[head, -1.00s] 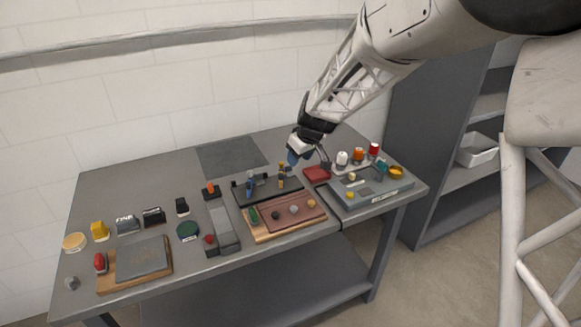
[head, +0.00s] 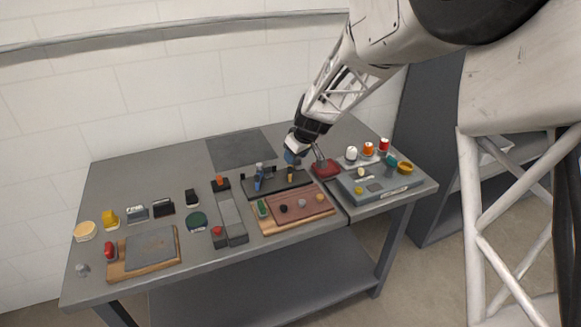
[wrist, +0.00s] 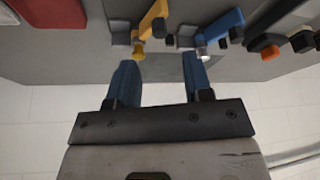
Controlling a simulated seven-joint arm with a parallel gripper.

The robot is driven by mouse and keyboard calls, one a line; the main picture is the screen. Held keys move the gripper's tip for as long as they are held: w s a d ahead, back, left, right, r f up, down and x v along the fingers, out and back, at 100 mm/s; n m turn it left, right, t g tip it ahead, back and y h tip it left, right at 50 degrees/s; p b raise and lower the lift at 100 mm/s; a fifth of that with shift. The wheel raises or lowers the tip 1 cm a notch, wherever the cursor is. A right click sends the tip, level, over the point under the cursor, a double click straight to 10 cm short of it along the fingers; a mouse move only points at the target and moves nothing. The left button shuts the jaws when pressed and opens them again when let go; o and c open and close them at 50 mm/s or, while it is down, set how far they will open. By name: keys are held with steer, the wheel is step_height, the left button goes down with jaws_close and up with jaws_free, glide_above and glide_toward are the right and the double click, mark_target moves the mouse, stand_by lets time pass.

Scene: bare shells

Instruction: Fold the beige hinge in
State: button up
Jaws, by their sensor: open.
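The hinge nearest to beige is an orange-tan piece (head: 290,175) standing at the right part of a black base (head: 272,191) in the head view. It shows larger at the top of the wrist view (wrist: 153,24), with a yellow tip. A blue hinge (head: 259,181) stands to its left on the base and shows in the wrist view (wrist: 222,27). My gripper (head: 292,158) is just above and behind the tan hinge. Its two blue fingers (wrist: 160,75) are apart with nothing between them. The tan hinge is beyond the fingertips; contact cannot be told.
A red block (head: 326,169) sits close to the right of my gripper. A grey tray (head: 378,195) with colored knobs is further right. A brown board (head: 297,208) lies in front. A dark flat mat (head: 240,149) behind left is clear. Several small items fill the table's left.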

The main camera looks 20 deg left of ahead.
mark_target(291, 168)
steer(key=shift+x, duration=3.35)
jaws_close()
